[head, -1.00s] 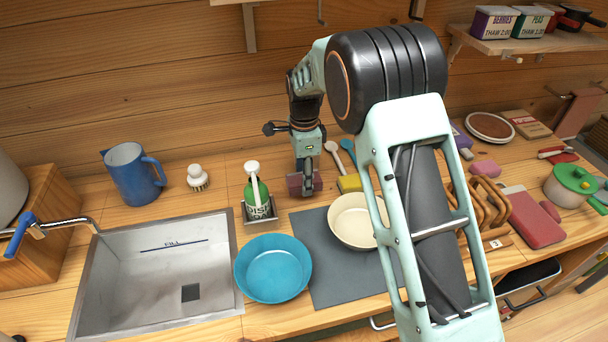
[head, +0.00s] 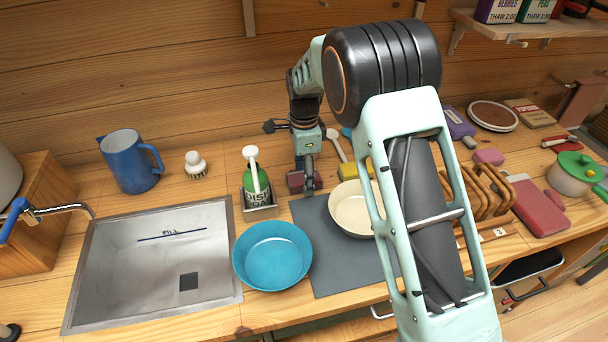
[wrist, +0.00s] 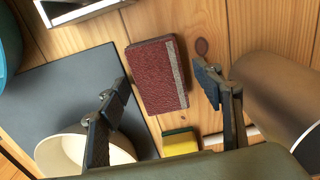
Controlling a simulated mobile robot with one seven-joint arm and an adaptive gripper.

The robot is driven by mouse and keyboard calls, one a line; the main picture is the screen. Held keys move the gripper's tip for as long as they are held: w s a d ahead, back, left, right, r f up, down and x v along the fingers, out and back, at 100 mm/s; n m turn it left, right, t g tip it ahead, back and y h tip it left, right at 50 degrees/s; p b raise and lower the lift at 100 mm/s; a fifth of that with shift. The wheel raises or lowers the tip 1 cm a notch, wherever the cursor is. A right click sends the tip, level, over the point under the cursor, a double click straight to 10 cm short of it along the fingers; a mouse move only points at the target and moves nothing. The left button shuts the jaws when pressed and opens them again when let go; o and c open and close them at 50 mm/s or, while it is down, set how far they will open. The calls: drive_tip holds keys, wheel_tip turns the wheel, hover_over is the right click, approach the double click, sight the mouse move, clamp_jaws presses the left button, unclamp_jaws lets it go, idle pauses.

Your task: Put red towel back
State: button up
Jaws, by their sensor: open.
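A dark red, flat, book-like piece with a pale grey stripe along one edge (wrist: 158,75) lies on the wooden counter in the wrist view. It may be the folded red towel, but its texture does not settle this. In the head view it is a small dark red block (head: 295,181) behind the grey mat, partly covered by my gripper (head: 308,186). My gripper is open in the wrist view (wrist: 164,82), its fingers on either side of the red piece, with gaps between. Nothing is held. A second reddish-brown cloth-like thing (head: 578,105) hangs at the far right wall.
A green soap bottle (head: 256,178) stands left of my gripper, and a yellow sponge (wrist: 180,142) lies close by. A cream bowl (head: 350,208) and blue bowl (head: 272,256) are in front. A large brown rounded shape (wrist: 285,95) is at the right of the wrist view.

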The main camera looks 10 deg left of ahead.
drive_tip(key=shift+r, duration=0.1)
wheel_tip(320, 180, up, 12)
idle(0.5)
wheel_tip(320, 180, up, 6)
drive_tip(key=p, duration=0.5)
idle(0.4)
